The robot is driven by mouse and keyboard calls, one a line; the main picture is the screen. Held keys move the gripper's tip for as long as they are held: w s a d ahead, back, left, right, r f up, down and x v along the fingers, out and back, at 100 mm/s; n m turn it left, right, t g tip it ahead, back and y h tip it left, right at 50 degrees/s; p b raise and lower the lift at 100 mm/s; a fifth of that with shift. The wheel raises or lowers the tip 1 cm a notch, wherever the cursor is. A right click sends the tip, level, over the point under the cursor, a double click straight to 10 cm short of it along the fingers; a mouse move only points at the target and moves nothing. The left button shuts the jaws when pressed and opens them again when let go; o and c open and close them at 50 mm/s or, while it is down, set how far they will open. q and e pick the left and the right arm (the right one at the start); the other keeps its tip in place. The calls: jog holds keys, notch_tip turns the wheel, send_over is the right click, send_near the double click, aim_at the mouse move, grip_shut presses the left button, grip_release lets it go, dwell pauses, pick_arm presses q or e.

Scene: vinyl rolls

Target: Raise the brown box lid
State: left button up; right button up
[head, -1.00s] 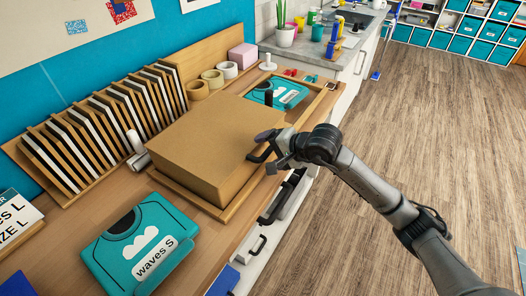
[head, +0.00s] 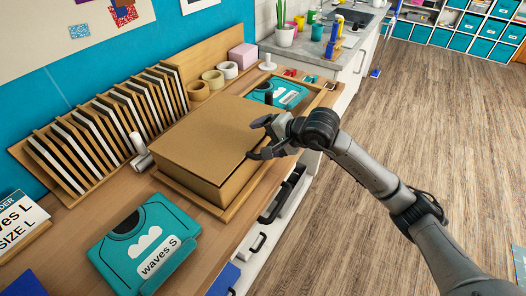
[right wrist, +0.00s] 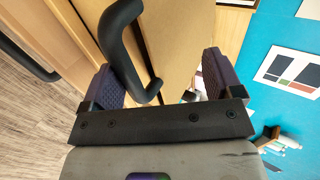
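The brown box (head: 200,143) sits on the workbench in the head view, its flat lid (head: 212,128) lying closed on top. My right gripper (head: 259,138) is at the box's right edge, coming in from the right. In the right wrist view its two purple-padded fingers (right wrist: 160,78) are apart. A black curved handle (right wrist: 128,45) lies partly between them, close to the left finger, in front of a brown surface. I cannot tell whether a finger touches it. My left gripper is not in view.
A teal waves S case (head: 143,246) lies left of the box, another teal case (head: 280,93) behind it. A slotted rack (head: 105,125) of sleeves stands along the wall. Tape rolls (head: 213,79) stand behind the box. The floor at right is clear.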

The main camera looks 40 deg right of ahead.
notch_tip(320, 180, up, 9)
jog(key=w+p, duration=0.2)
jog(key=p, duration=0.2)
jog(key=shift+a, duration=0.45)
dwell(0.5)
jog(key=shift+r+p, duration=0.1)
jog(key=shift+p, duration=0.2)
jog(key=w+a+r+p, duration=0.3)
jog(key=w+r+p, duration=0.3)
jog(key=w+r, duration=0.3)
notch_tip(320, 180, up, 2)
jog(key=shift+a+p, duration=0.35)
jog(key=shift+a, duration=0.05)
dwell(1.4)
dwell(0.4)
